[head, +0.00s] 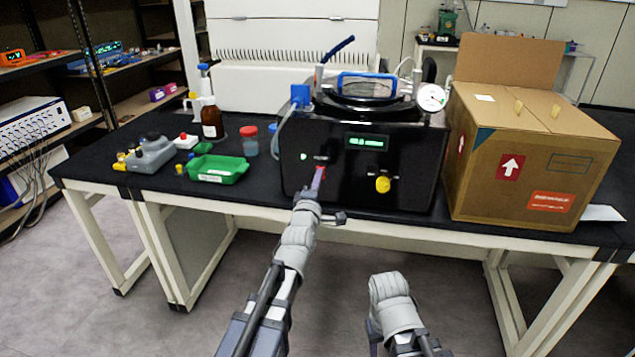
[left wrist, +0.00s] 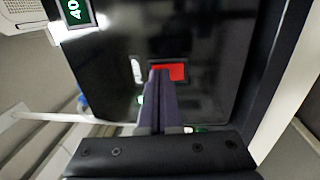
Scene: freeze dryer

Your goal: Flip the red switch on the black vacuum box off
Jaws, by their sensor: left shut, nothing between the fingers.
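The black vacuum box (head: 345,185) stands on the black bench top, with a lit green display (head: 367,142) and a yellow knob (head: 382,184) on its front. The red switch (head: 322,171) is on the front panel, left of the knob, and partly hidden by my left gripper. In the left wrist view the red switch (left wrist: 172,72) shows just beyond the fingertips. My left gripper (head: 317,178) is shut and empty, its tips at the switch; I cannot tell whether they touch it. My right arm shows low in the head view, but its fingers are not visible.
A cardboard box (head: 525,165) stands close to the right of the vacuum box. A green tray (head: 217,168), a brown bottle (head: 212,122) and a red-lidded jar (head: 249,141) stand to the left. The space before the bench is clear.

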